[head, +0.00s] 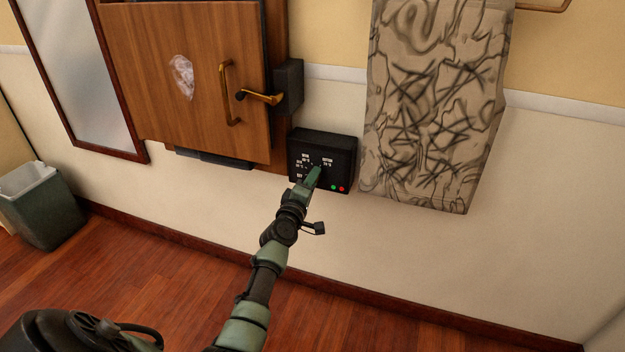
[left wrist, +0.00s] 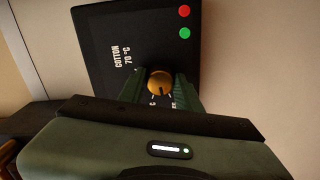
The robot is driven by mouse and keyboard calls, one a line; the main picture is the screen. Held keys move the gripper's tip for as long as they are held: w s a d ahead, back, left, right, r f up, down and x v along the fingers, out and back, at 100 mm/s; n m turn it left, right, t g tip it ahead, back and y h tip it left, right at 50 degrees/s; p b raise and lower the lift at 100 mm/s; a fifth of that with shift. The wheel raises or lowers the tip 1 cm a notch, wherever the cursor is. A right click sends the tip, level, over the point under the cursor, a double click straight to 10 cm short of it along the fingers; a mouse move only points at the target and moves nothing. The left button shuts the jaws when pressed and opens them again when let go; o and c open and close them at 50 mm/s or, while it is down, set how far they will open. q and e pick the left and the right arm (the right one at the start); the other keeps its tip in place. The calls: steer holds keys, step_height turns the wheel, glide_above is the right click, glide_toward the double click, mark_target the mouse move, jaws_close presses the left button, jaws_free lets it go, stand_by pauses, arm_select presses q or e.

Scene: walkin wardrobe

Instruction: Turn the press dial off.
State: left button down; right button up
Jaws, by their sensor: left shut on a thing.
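The press dial (left wrist: 159,82) is a round golden knob on the front of a black control box (head: 338,150). The box is fixed to the wall and its face (left wrist: 105,35) fills the upper middle of the left wrist view. My left gripper (head: 315,174) reaches up to the box, and its green fingers stand on both sides of the dial in the left wrist view (left wrist: 159,90), shut on it. In the head view the gripper hides the dial. "COTTON 70 °C" is readable; labels near the fingers are partly covered. My right gripper is not in view.
A wooden cabinet (head: 165,65) with brass handles hangs left of the box. A patterned cloth-covered board (head: 435,100) hangs close on its right. A green light (left wrist: 184,33) and a red light (left wrist: 184,11) are on the box. A bin (head: 45,205) stands at far left.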

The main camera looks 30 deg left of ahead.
arm_select(q)
steer(key=shift+n, duration=1.5)
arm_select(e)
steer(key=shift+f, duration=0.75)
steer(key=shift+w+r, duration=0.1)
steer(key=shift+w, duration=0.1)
arm_select(q)
steer(key=c, duration=1)
jaws_free()
steer(key=p+v, duration=0.2)
steer(key=v, duration=0.6)
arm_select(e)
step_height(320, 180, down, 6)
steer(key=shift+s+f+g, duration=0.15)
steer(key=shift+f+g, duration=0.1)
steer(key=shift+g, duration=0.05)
arm_select(q)
steer(key=shift+w+a, duration=0.1)
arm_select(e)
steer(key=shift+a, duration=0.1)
